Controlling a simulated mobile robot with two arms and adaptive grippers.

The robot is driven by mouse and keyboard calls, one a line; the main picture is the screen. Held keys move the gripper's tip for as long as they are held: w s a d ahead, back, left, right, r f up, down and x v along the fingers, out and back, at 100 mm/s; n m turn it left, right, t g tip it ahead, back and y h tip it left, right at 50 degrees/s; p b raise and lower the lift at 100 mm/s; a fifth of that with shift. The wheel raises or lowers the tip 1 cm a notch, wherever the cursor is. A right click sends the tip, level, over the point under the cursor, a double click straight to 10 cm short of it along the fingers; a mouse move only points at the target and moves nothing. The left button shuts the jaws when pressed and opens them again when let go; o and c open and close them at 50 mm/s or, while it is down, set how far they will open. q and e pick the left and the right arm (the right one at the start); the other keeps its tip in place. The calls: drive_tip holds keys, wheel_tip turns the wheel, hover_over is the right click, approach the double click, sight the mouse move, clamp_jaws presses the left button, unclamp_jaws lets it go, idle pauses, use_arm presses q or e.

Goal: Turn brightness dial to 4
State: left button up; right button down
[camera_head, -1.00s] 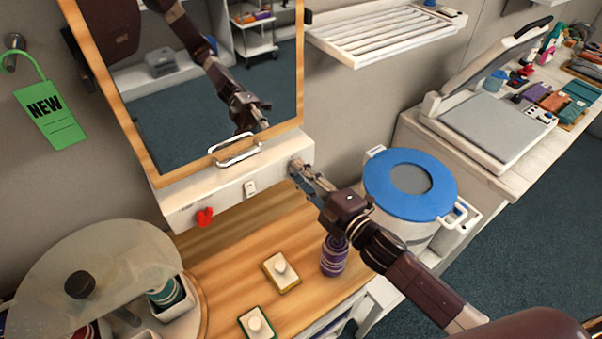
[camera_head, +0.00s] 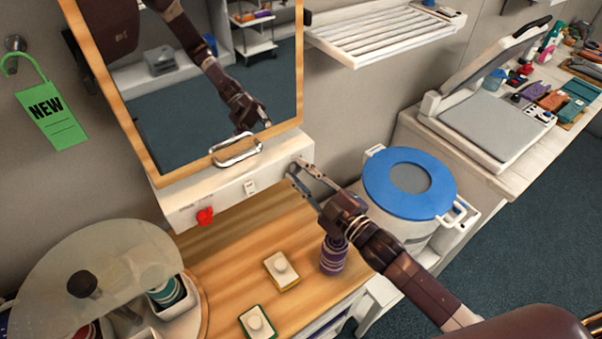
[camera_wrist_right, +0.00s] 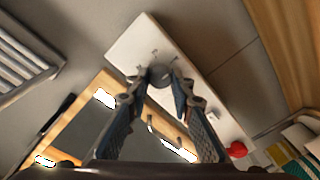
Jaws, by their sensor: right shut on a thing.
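The brightness dial is a small round grey knob, seen in the right wrist view (camera_wrist_right: 160,73). It sits on the white panel (camera_head: 232,187) under the mirror, with small marks around it; its setting is too small to read. My right gripper (camera_head: 295,168) reaches the panel's right end, its two fingers on either side of the dial. In the right wrist view its fingertips (camera_wrist_right: 158,88) are shut on the knob. In the head view the fingers largely hide the dial. My left gripper is not in view.
A red knob (camera_head: 205,216) and a white switch (camera_head: 250,187) share the panel. The mirror (camera_head: 205,85) with its handle is above. A purple bottle (camera_head: 333,256) stands below my right gripper. A blue-lidded bin (camera_head: 437,202) is to the right.

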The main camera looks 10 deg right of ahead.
drive_tip(key=shift+f, duration=0.1)
drive_tip(key=c, duration=1.7)
unclamp_jaws()
drive_tip(key=v, duration=1.2)
drive_tip(key=shift+d, duration=0.1)
drive_tip(key=shift+s, duration=0.1)
